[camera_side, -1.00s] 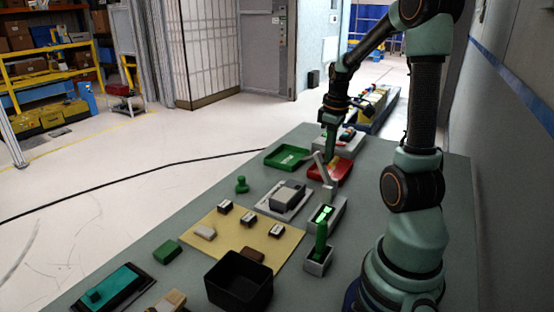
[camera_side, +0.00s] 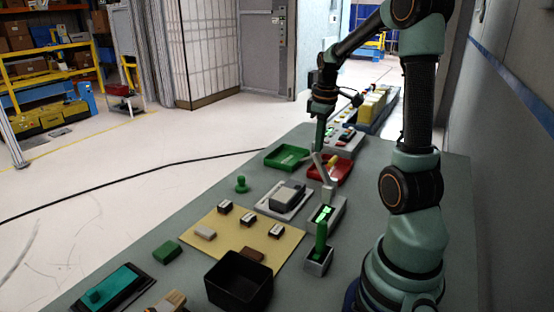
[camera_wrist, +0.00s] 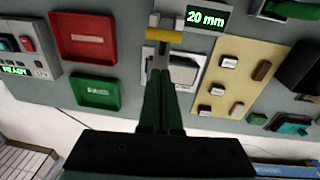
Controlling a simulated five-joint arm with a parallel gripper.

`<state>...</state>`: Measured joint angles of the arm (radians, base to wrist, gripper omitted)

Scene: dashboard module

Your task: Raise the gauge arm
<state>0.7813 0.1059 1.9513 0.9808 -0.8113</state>
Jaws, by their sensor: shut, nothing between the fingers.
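My gripper (camera_side: 319,146) points down, shut and empty, close to the top of the lever. Its fingers also show in the wrist view (camera_wrist: 160,75). I cannot tell whether they touch the lever.
A red tray (camera_wrist: 60,38) and a green tray (camera_wrist: 78,91) lie beyond the lever. A grey block on a pale plate (camera_side: 269,210) is beside it. A tan mat (camera_side: 225,228) holds several small blocks. A black bin (camera_side: 239,303) stands nearer. Bare table shows between these things.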

